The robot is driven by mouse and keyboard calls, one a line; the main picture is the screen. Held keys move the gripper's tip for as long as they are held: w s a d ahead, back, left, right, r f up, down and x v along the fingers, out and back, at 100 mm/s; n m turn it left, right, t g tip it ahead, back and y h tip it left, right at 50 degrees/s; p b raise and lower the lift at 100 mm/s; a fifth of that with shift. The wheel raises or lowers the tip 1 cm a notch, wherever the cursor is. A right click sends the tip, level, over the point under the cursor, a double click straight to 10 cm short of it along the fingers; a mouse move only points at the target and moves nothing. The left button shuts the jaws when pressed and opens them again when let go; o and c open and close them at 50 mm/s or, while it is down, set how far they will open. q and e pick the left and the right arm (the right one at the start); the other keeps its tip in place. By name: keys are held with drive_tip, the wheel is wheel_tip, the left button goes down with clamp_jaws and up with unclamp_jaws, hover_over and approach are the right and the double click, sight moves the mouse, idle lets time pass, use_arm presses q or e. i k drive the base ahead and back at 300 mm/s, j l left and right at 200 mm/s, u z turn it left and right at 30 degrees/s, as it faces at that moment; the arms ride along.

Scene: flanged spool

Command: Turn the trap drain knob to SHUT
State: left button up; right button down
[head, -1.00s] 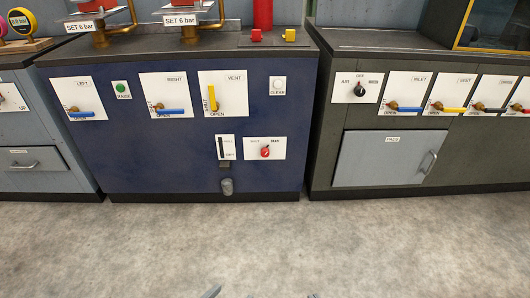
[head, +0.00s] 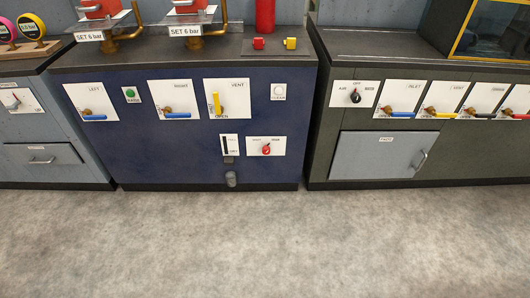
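A red knob (head: 266,148) sits on a white plate (head: 279,146) low on the front of the dark blue cabinet (head: 185,150). The plate has a small label on each side of the knob, too small to read for certain. This looks like the trap drain knob. Its pointer appears near upright, but I cannot tell its exact setting. Neither of my grippers shows in the head view, and nothing touches the knob.
Beside the knob is a narrow gauge plate (head: 228,145) above a grey cup-like fitting (head: 231,179). Above are a yellow VENT lever (head: 217,104) and blue levers. A dark green cabinet (head: 320,150) stands to the right. The grey floor (head: 260,240) in front is clear.

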sight(266, 150)
drive_tip(key=i+l+u, duration=0.25)
drive_tip(key=i+l, duration=0.15)
drive_tip(key=i, duration=0.2)
drive_tip(key=i+l+u, duration=0.25)
drive_tip(key=i+l, duration=0.3)
drive_tip(key=i, duration=0.05)
